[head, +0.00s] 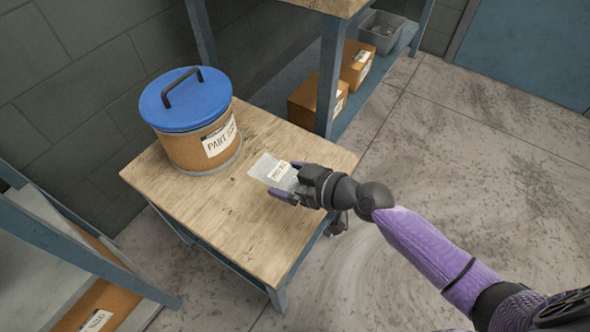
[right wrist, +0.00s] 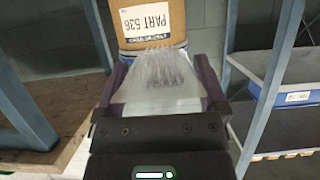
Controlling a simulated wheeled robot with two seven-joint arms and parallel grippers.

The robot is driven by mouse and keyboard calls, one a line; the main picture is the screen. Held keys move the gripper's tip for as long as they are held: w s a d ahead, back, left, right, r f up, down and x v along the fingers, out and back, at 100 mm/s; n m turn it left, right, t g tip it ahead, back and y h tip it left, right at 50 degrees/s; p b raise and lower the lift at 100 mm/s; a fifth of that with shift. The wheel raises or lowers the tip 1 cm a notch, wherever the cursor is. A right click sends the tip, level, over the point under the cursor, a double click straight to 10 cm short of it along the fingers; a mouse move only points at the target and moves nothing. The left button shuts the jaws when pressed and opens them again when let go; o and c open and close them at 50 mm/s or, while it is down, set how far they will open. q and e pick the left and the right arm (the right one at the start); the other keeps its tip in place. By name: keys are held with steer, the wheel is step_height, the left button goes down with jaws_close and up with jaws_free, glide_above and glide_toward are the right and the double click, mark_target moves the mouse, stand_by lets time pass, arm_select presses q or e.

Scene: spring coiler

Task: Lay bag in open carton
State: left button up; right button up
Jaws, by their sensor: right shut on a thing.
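My right gripper (head: 285,181) is shut on a clear bag (head: 264,169) with a white label, over the right part of a small wooden table. In the right wrist view the bag (right wrist: 165,80) sits between the two fingers and shows a row of thin, pale, spring-like parts inside. I cannot tell whether the bag touches the tabletop. Closed-looking cartons (head: 307,102) and (head: 356,64) stand on the low shelf behind the table; whether either is open is unclear. My left gripper is not in view.
A round brown drum (head: 192,152) with a blue handled lid stands on the wooden table (head: 232,222). A grey bin (head: 381,30) is on the back shelf. Another shelf unit (head: 62,246) with a carton (head: 100,308) is at the lower left. The floor at right is clear.

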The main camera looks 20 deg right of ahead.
mark_target(292, 208)
steer(key=f+b, duration=0.2)
steer(key=f, duration=0.1)
steer(key=f+b, duration=0.3)
steer(key=f, duration=0.1)
steer(key=f+b, duration=0.2)
steer(key=f, duration=0.2)
steer(key=shift+w+d+f+b, duration=0.2)
steer(key=shift+d+f+b, duration=0.05)
steer(key=shift+b, duration=0.15)
steer(key=shift+r, duration=0.35)
steer(key=shift+f, duration=0.25)
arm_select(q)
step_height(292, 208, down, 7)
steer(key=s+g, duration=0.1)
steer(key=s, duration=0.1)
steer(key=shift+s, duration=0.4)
arm_select(e)
steer(key=o, duration=1.1)
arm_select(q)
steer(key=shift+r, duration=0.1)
arm_select(e)
steer(key=shift+r, duration=0.1)
